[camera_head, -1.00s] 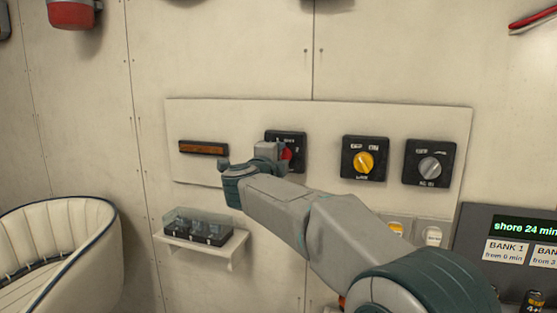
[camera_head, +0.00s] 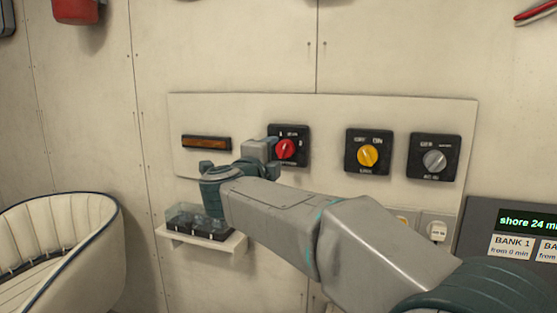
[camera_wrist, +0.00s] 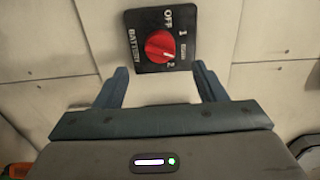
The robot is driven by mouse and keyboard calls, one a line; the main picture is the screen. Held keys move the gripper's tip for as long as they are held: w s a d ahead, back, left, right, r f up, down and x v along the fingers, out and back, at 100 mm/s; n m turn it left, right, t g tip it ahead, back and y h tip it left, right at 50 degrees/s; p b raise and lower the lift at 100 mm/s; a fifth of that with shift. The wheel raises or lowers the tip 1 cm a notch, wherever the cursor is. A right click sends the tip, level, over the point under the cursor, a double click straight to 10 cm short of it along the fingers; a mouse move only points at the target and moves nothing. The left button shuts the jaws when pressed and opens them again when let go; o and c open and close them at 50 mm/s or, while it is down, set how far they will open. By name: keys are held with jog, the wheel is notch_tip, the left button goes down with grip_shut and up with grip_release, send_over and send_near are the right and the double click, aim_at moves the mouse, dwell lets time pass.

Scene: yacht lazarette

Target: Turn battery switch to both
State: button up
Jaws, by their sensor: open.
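The battery switch (camera_head: 289,137) is a black square plate with a red round knob (camera_head: 285,149), mounted on the pale wall panel. In the wrist view its knob (camera_wrist: 160,46) lies ahead of my gripper, and the plate reads OFF, 1, BOTH, 2 and BATTERY. A small pale mark on the knob faces roughly the side of BOTH and 2; I cannot tell exactly which. My gripper (camera_wrist: 162,76) is open and empty, its fingers spread to either side below the plate. In the head view my gripper (camera_head: 262,156) is beside the knob's lower left, covering the plate's lower-left corner.
Right of it are a yellow-knobbed switch (camera_head: 368,155) and a grey-knobbed switch (camera_head: 434,160). An amber strip (camera_head: 206,143) is at left. Below it a small shelf (camera_head: 226,247) holds a clear-covered box. A white seat (camera_head: 60,240) stands lower left, a display console (camera_head: 505,225) lower right.

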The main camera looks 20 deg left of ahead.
jog(key=s, duration=0.6)
jog(key=shift+s+b, duration=0.15)
jog(key=shift+b, duration=0.3)
jog(key=w+d+n+y, duration=0.3)
jog(key=d+n+y, duration=0.25)
jog(key=n, duration=0.25)
jog(key=s+d+f+n+g+y, duration=0.1)
jog(key=s+d+f+n+g, duration=0.2)
jog(key=d+f+n+g, duration=0.55)
jog(key=s+d+f+n+g+h, duration=0.1)
jog(key=s+d+f+g+h, duration=0.5)
jog(key=s+d+f, duration=1.4)
jog(key=d+f, duration=0.3)
jog(key=d, duration=0.2)
jog(key=shift+s, duration=0.4)
jog(key=shift+f+g+h, duration=0.1)
jog(key=shift+g+h, duration=0.15)
